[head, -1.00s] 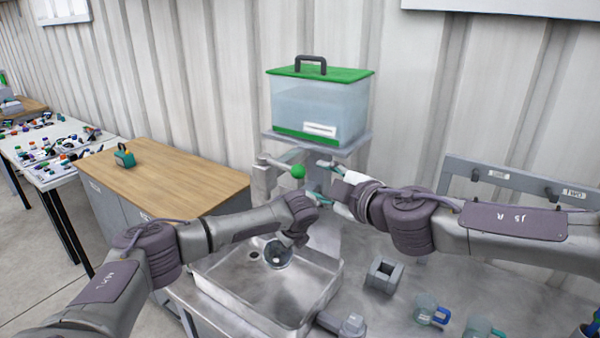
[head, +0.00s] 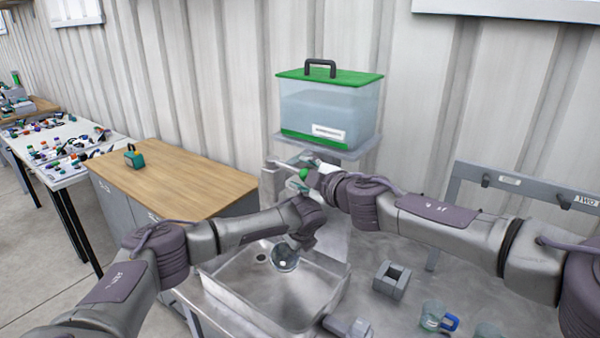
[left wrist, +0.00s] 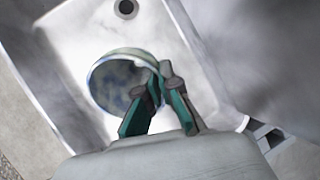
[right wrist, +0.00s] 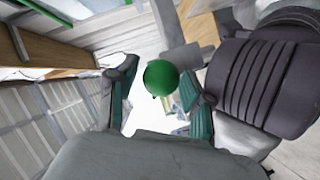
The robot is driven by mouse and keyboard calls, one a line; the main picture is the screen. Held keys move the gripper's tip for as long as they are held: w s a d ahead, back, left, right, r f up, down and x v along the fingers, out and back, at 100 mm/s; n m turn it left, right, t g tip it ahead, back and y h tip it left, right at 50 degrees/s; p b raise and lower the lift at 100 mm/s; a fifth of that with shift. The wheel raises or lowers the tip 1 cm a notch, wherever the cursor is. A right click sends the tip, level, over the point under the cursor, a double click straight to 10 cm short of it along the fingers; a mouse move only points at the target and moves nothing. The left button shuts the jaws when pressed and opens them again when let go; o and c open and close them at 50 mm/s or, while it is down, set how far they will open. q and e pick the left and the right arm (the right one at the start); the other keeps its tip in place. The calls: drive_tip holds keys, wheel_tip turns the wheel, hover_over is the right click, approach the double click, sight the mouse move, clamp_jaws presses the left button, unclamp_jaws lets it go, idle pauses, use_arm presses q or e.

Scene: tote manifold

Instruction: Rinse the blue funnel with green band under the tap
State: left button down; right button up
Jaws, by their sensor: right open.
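The funnel (head: 284,258) is a round, bluish-white mouth held over the sink basin in the head view. The tap's green ball knob (head: 303,174) is above the sink. My right gripper (head: 312,176) is at the knob. In the right wrist view its open fingers (right wrist: 160,98) stand either side of the green ball (right wrist: 161,77).
The metal sink (head: 225,290) lies below both grippers, with its drain hole (left wrist: 126,8) in view. A green-lidded water tank (head: 330,105) stands on a shelf above the tap. A grey block (head: 391,279) and a clear blue-handled cup (head: 434,316) stand on the counter at right.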

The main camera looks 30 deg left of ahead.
drive_tip(key=shift+x, duration=0.9)
drive_tip(key=shift+s+r, duration=0.1)
clamp_jaws()
drive_tip(key=shift+a, duration=0.1)
